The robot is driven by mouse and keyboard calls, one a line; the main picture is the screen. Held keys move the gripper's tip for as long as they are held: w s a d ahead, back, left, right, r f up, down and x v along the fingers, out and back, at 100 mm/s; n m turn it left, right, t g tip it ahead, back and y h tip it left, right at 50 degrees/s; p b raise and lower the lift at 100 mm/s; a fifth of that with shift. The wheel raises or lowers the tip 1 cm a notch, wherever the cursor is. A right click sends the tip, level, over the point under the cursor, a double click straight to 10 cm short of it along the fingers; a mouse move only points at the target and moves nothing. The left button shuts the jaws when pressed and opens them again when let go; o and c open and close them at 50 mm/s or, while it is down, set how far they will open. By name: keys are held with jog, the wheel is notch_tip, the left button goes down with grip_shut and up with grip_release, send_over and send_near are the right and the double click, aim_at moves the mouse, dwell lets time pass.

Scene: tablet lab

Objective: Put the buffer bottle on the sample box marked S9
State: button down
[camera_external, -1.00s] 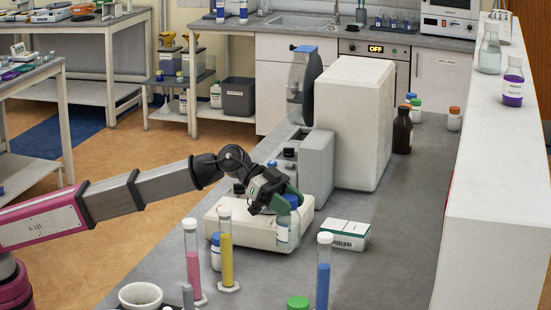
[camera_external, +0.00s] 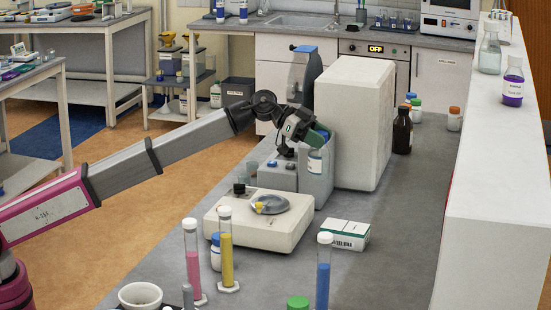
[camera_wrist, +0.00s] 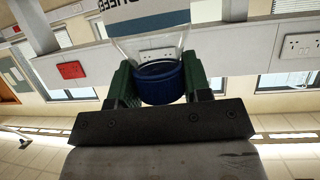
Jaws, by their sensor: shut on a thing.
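My gripper (camera_external: 318,136) is raised above the white instrument and in front of the large pale block. It is shut on the buffer bottle (camera_external: 314,164), a clear bottle with a white label and blue cap. In the wrist view the bottle's blue cap (camera_wrist: 160,84) sits between the green fingers, with part of the label showing upside down. The bottle hangs clear of the bench. A white and green box (camera_external: 345,236) lies on the bench to the lower right of the gripper. Its printed marking is too small to read, so I cannot confirm S9.
A white instrument base (camera_external: 262,226) with a grey round plate stands below the gripper. Pink (camera_external: 193,262), yellow (camera_external: 227,250) and blue (camera_external: 323,272) cylinders stand nearer. A brown bottle (camera_external: 402,132) stands at the back right. The bench right of the box is clear.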

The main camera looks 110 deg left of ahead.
jog(key=shift+a+r, duration=0.2)
jog(key=shift+a, duration=0.5)
jog(key=shift+w+a, duration=0.1)
jog(key=shift+w, duration=0.05)
jog(key=w+d+f, duration=0.6)
jog(key=w+f, duration=0.3)
jog(key=f, duration=0.2)
jog(key=shift+d, duration=0.3)
jog(key=c, duration=0.6)
grip_release()
jog(key=shift+f, duration=0.1)
jog(key=shift+o, duration=0.2)
jog(key=d+v, duration=0.1)
jog(key=v, duration=1.1)
jog(key=shift+a, duration=0.45)
